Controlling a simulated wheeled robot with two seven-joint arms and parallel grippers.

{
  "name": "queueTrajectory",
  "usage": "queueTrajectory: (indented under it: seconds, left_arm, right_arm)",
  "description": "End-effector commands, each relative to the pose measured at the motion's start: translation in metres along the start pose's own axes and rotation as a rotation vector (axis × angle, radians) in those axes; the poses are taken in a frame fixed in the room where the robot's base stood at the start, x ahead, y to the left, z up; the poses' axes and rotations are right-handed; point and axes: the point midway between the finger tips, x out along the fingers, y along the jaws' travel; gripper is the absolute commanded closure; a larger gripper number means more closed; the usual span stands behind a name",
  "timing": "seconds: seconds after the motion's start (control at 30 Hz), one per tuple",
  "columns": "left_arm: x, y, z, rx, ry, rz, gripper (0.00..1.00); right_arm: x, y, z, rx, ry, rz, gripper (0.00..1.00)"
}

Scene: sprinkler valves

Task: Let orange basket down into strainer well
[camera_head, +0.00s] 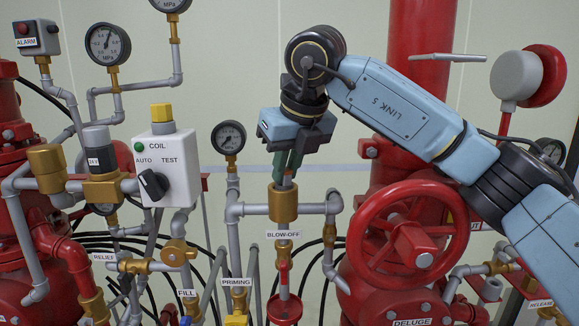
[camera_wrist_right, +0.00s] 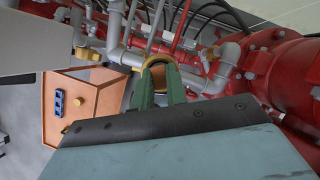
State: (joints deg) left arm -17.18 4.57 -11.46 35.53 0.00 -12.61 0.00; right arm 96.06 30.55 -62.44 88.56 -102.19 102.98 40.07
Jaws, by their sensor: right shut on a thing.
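My right gripper (camera_head: 289,166) points down, its green fingers closed just above the brass strainer well (camera_head: 283,205) over the BLOW-OFF label. In the right wrist view the green fingers (camera_wrist_right: 158,86) reach toward the brass rim of the well (camera_wrist_right: 157,60). A small orange-brown piece, the orange basket (camera_wrist_right: 159,78), shows between the fingers, mostly hidden by them. In the head view only a narrow bit of it shows at the fingertips, over the well's mouth. I cannot tell whether its lower end is inside the well. My left gripper is not in view.
A red handwheel (camera_head: 401,236) and thick red riser stand right of the well. A pressure gauge (camera_head: 229,138) and a white COIL box (camera_head: 166,165) stand left. A red-handled valve (camera_head: 284,276) is below. An orange box (camera_wrist_right: 85,92) shows in the right wrist view.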

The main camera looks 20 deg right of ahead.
Motion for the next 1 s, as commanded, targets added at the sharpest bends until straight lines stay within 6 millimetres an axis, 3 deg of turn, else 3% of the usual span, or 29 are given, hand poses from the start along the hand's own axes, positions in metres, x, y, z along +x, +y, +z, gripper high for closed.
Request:
queueTrajectory:
  seconds: [0.03, 0.13, 0.17, 0.33, 0.67, 1.0]
  left_arm:
    - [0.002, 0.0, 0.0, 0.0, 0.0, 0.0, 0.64]
    - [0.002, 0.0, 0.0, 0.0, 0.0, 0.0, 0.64]
    - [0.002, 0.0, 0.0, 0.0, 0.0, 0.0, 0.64]
    - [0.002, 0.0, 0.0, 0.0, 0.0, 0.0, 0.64]
    - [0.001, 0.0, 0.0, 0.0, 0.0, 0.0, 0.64]
    - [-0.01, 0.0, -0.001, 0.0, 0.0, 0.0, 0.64]
  right_arm:
    - [0.015, -0.001, -0.007, -0.004, 0.037, -0.017, 1.0]
    - [0.015, -0.001, -0.007, -0.004, 0.037, -0.017, 1.0]
    - [0.015, -0.001, -0.007, -0.004, 0.036, -0.017, 0.82]
    - [0.015, 0.001, -0.007, -0.007, 0.035, -0.014, 0.6]
    - [0.012, 0.002, -0.007, -0.009, 0.034, -0.01, 0.6]
    - [-0.016, 0.0, -0.005, -0.006, 0.028, -0.01, 0.6]
